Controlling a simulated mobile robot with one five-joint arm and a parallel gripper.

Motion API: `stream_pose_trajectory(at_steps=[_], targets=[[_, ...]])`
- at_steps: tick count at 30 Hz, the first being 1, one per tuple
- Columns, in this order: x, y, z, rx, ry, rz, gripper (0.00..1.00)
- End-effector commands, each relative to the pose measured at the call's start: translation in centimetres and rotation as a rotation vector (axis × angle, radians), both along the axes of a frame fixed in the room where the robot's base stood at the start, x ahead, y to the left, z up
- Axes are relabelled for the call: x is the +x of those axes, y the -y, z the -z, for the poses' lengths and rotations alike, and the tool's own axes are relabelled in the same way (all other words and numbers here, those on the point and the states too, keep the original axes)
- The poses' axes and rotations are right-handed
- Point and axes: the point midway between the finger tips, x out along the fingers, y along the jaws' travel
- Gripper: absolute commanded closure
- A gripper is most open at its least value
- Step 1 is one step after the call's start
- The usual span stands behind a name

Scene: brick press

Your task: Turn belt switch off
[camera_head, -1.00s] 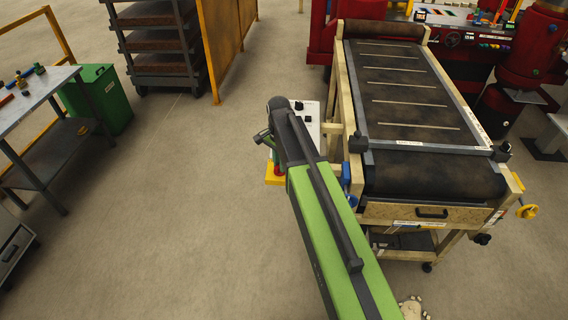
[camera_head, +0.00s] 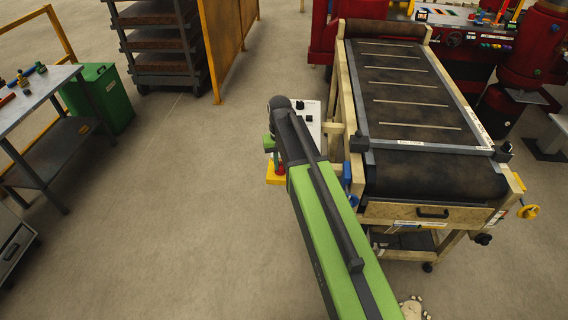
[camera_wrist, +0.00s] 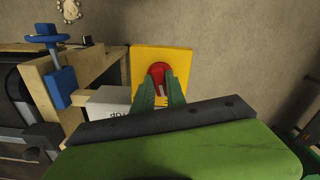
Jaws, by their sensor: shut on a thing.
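A red round knob (camera_wrist: 158,70) sits on a yellow plate (camera_wrist: 181,57) in the wrist view. The plate adjoins a white control box (camera_wrist: 104,101) with partly hidden lettering. In the head view the yellow plate (camera_head: 276,181) and a bit of the red knob (camera_head: 280,170) show beside my arm. My gripper (camera_wrist: 160,84) has its green fingers at the red knob and is shut on it. The fingers and wrist hide part of the knob, so its exact setting cannot be told.
The white box carries black knobs (camera_head: 308,118) and stands left of the belt conveyor (camera_head: 405,100). A steel table (camera_head: 35,92) and green bin (camera_head: 106,98) stand left. The floor between is clear.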

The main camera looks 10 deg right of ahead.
Motion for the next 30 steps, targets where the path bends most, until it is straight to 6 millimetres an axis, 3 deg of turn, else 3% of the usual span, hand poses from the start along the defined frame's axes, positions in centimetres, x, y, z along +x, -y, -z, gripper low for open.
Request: stream_pose_trajectory(at_steps=[15,30], targets=[[-0.31,0.0,-0.05,0.003,-0.009,-0.394,1.0],[-0.3,0.05,-0.05,0.003,-0.009,-0.511,1.0]])
